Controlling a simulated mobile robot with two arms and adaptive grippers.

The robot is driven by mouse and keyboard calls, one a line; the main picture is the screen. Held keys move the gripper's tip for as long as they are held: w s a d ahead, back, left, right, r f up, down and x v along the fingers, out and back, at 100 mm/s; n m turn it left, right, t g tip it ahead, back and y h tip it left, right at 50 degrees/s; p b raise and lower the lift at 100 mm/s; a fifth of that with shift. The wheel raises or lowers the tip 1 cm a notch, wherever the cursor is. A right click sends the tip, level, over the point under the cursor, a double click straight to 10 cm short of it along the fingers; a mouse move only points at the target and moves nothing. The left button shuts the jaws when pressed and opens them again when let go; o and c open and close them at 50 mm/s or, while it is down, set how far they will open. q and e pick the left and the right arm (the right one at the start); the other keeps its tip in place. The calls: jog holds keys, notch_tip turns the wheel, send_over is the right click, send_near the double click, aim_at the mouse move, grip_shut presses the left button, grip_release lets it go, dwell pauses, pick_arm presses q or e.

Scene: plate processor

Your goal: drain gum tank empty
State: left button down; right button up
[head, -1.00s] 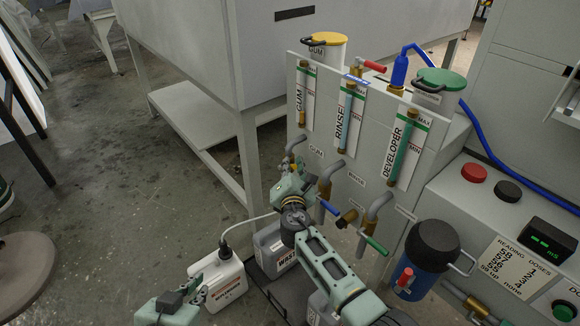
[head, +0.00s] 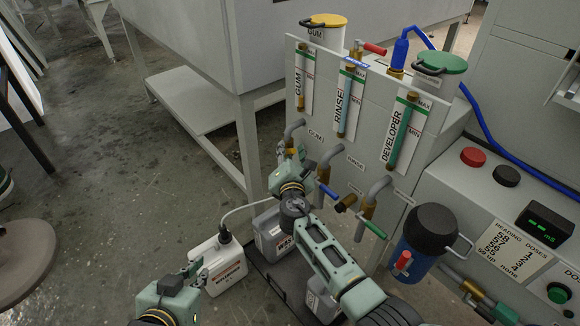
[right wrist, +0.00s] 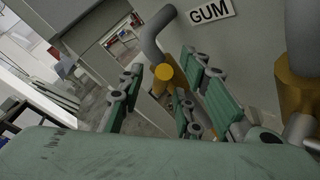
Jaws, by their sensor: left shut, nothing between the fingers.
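The gum tank (head: 324,33) has a yellow lid, and its gauge (head: 301,88) is on the grey panel; its level is too small to read surely. The gum drain pipe (head: 292,128) bends down below the GUM label to a brass valve (right wrist: 163,72). My right gripper (head: 291,165) is at that valve. In the right wrist view its fingers (right wrist: 160,95) stand apart, with the brass valve showing between them; I cannot tell if they touch it. The handle is mostly hidden. My left gripper (head: 193,279) is shut and empty beside a white container (head: 219,264).
A grey waste container (head: 271,234) stands in a black tray (head: 262,275) below the pipes. The rinse valve has a blue handle (head: 328,191), the developer valve a green one (head: 374,229). A blue filter housing (head: 419,258) stands right. A white table leg is behind my right gripper.

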jog(key=s+r, duration=0.1)
jog(key=s, duration=1)
